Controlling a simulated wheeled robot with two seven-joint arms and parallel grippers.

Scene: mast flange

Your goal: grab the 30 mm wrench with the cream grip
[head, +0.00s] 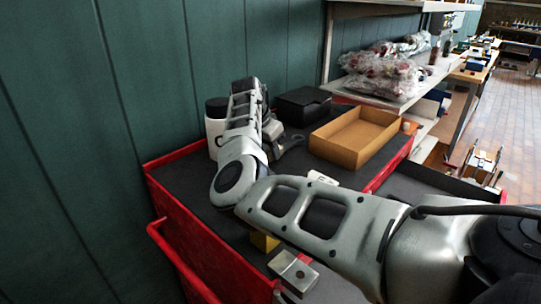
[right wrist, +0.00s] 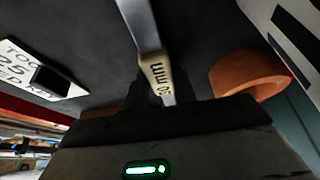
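The wrench shows in the right wrist view, with a bare metal shaft and a cream grip (right wrist: 157,72) printed with "mm" and a number that looks like 30. It runs down from the top edge to between the dark fingers of my right gripper (right wrist: 168,92). The fingers are mostly in shadow, so I cannot tell whether they touch the grip or stand apart around it. In the head view my right gripper (head: 281,138) is low over the dark top of the red cart (head: 190,182). The wrench is hidden there behind my arm. My left gripper is not in view.
An open cardboard box (head: 354,137), a black box (head: 303,104) and a white canister (head: 213,137) stand around my gripper. A yellow block (head: 264,241) and a metal bracket (head: 293,270) are near the front. An orange round object (right wrist: 250,75) and a printed card (right wrist: 38,72) flank the wrench.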

